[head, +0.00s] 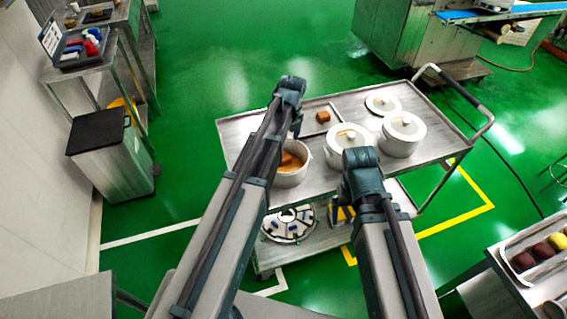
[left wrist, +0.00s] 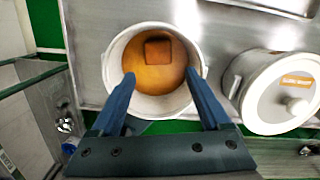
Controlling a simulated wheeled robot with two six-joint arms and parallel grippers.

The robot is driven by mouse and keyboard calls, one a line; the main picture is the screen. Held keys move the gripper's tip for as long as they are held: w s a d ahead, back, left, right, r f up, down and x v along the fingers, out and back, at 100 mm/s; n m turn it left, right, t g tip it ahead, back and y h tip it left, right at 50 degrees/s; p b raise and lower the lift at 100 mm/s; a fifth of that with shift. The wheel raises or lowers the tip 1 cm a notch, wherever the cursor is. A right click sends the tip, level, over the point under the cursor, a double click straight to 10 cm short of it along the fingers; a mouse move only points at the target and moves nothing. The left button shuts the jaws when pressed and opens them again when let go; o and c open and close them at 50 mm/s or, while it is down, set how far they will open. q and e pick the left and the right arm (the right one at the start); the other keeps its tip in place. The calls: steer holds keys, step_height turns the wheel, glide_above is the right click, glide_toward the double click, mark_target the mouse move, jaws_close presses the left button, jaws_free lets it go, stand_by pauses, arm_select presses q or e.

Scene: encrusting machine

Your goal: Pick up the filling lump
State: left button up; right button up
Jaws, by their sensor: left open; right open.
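The filling lump, a brown square block, lies on the orange filling inside a white pot. The lump (left wrist: 158,50) shows near the far side of the pot (left wrist: 112,75) in the left wrist view.
Two lidded white pots (head: 350,155) (head: 400,143) stand to the right on the steel cart (head: 240,130). A tray (head: 334,108) with another brown block (head: 323,117) lies behind. A round disc with dark parts (head: 285,228) sits on the lower shelf.

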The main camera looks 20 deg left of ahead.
arm_select(q)
steer(key=b, duration=0.4)
glide_above(284, 156)
steer(key=f, duration=0.5)
steer(key=shift+s+d, duration=0.25)
steer(key=shift+d, duration=0.1)
arm_select(e)
step_height(284, 156, down, 5)
arm_select(q)
steer(key=f+b, duration=0.5)
steer(key=shift+w+a+f, duration=0.1)
steer(key=shift+w+a, duration=0.05)
steer(key=shift+a, duration=0.25)
arm_select(e)
step_height(284, 156, down, 5)
steer(key=shift+f, duration=0.1)
arm_select(q)
steer(key=c, duration=1.2)
steer(key=shift+r, duration=0.2)
step_height(284, 156, up, 10)
steer(key=p, duration=1)
arm_select(e)
step_height(284, 156, up, 10)
